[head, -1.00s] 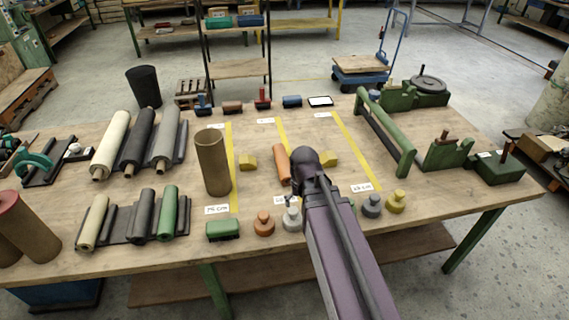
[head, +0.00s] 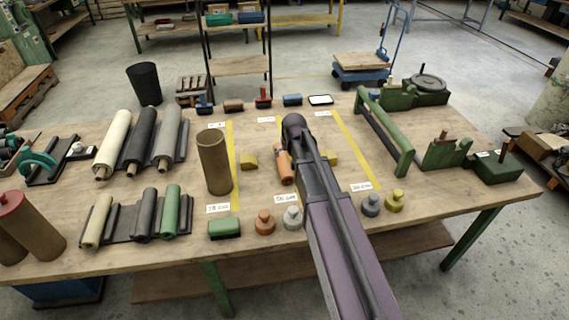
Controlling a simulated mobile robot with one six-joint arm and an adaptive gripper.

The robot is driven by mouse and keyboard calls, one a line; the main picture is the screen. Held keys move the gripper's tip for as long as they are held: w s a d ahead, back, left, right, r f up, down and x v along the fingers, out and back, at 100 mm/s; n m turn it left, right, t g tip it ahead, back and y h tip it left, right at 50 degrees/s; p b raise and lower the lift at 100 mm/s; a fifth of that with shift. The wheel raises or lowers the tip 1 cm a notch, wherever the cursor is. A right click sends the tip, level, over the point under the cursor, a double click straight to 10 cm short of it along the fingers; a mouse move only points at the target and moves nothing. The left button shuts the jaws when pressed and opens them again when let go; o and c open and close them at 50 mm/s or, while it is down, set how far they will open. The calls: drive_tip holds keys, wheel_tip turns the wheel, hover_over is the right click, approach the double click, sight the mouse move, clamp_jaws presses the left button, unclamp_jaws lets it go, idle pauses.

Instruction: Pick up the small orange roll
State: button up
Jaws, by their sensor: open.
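The small orange roll (head: 286,172) lies on the workbench between two yellow wedge blocks, in the middle of the head view. Its far end is partly covered by my wrist. My gripper (head: 283,150) is at the end of my arm, over or close beside the far part of the roll. It is open; its fingers are mostly hidden by the wrist, so I cannot tell whether they touch the roll.
A tall brown tube (head: 213,162) stands upright left of the roll. Yellow wedge blocks (head: 249,162) flank the roll. Knobbed weights (head: 292,217) line the front edge. A green roller frame (head: 385,135) stands to the right. Bare wood lies behind the roll.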

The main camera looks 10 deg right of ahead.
sight(286, 164)
drive_tip(key=shift+b+x, duration=3.6)
drive_tip(key=shift+x, duration=0.35)
drive_tip(key=shift+f+b, duration=0.3)
drive_tip(key=shift+w, duration=0.1)
drive_tip(key=shift+b+x, duration=2.35)
drive_tip(key=shift+x, duration=0.25)
drive_tip(key=shift+w+a, duration=0.1)
drive_tip(key=shift+r, duration=0.1)
drive_tip(key=c, duration=1.1)
drive_tip(key=shift+r, duration=0.15)
